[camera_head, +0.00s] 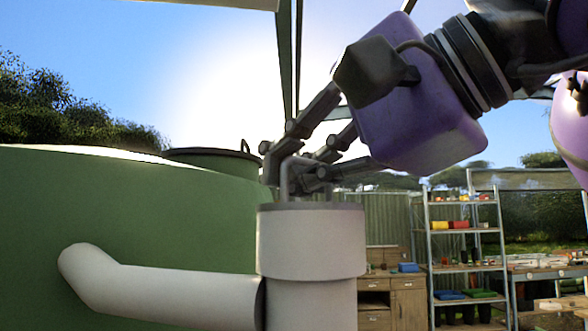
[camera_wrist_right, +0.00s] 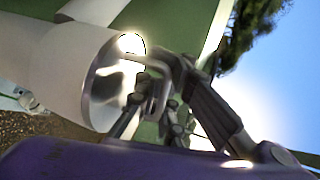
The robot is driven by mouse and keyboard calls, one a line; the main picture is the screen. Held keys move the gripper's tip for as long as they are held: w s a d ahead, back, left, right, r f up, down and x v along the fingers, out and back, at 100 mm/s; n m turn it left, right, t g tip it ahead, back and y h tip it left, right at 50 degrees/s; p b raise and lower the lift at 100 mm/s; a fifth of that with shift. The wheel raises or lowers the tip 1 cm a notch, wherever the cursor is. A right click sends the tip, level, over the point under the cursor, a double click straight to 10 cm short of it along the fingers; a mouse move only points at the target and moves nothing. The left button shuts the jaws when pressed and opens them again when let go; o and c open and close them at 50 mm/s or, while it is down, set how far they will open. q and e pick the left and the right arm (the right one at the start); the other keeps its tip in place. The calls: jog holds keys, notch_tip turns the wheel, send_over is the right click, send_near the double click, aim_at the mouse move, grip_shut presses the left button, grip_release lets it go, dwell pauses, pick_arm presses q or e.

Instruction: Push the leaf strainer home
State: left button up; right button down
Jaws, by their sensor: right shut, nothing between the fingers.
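The leaf strainer shows as a dark grey rim (camera_head: 338,206) on the top of an upright white pipe (camera_head: 312,245), with a grey bent handle (camera_head: 285,182) standing up from it. In the right wrist view the strainer's handle (camera_wrist_right: 160,92) stands out from the round pipe end (camera_wrist_right: 108,80). My right gripper (camera_head: 292,165) is shut and empty, right at the handle above the rim; it also shows in the wrist view (camera_wrist_right: 172,108). Its fingers overlap the handle in view, so contact cannot be told. The strainer's underside is hidden inside the pipe. My left gripper is out of view.
A large green tank (camera_head: 150,215) with a raised lid stands close on the left. A white side pipe (camera_head: 175,290) runs from it to the upright pipe. Shelves (camera_head: 465,255) and a wooden cabinet (camera_head: 392,295) stand farther back on the right.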

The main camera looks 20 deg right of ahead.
jog(key=c, duration=1.9)
grip_release()
jog(key=shift+w, duration=0.1)
jog(key=shift+o, duration=0.2)
jog(key=v, duration=1.2)
jog(key=shift+r, duration=0.1)
